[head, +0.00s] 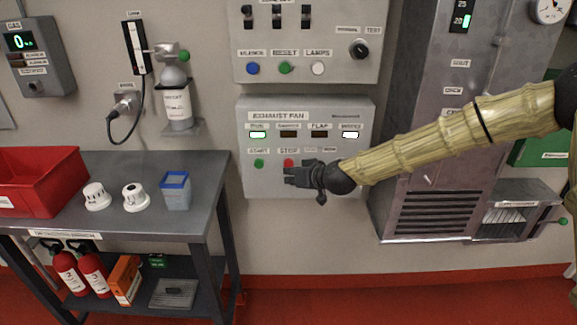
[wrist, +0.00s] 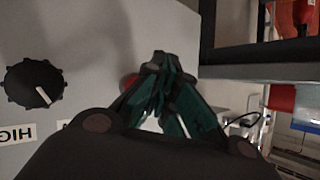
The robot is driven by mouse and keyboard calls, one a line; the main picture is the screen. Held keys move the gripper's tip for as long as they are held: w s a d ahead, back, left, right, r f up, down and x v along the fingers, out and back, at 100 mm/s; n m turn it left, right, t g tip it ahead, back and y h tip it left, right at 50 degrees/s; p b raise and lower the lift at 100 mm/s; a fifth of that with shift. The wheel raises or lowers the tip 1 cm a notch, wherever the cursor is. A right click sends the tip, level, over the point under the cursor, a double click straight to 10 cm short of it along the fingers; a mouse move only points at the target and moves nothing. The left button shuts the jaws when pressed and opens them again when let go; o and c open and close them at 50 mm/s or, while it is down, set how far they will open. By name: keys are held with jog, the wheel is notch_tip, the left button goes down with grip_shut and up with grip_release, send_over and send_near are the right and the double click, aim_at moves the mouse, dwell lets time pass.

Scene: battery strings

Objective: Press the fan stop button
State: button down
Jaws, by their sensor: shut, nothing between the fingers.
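The exhaust fan panel (head: 305,105) is a grey box on the wall. Its red stop button (head: 288,162) sits in the lower row, right of a green start button (head: 259,163). My gripper (head: 287,177) is shut and empty in front of the panel's lower part, its tip just below the red button in the head view. In the wrist view the shut fingertips (wrist: 162,62) partly cover the red button (wrist: 129,81), which shows at their left. I cannot tell whether they touch it.
A black knob (wrist: 32,84) is on the panel beside my gripper. A switch panel (head: 310,60) is above. A grey bench (head: 150,222) stands at the left with a red bin (head: 40,180). A metal cabinet (head: 430,120) is at the right.

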jog(key=shift+w, duration=0.1)
jog(key=shift+w, duration=0.3)
jog(key=shift+w, duration=0.7)
dwell(1.4)
jog(key=shift+s, duration=1.15)
jog(key=s, duration=0.5)
dwell(0.4)
dwell(0.4)
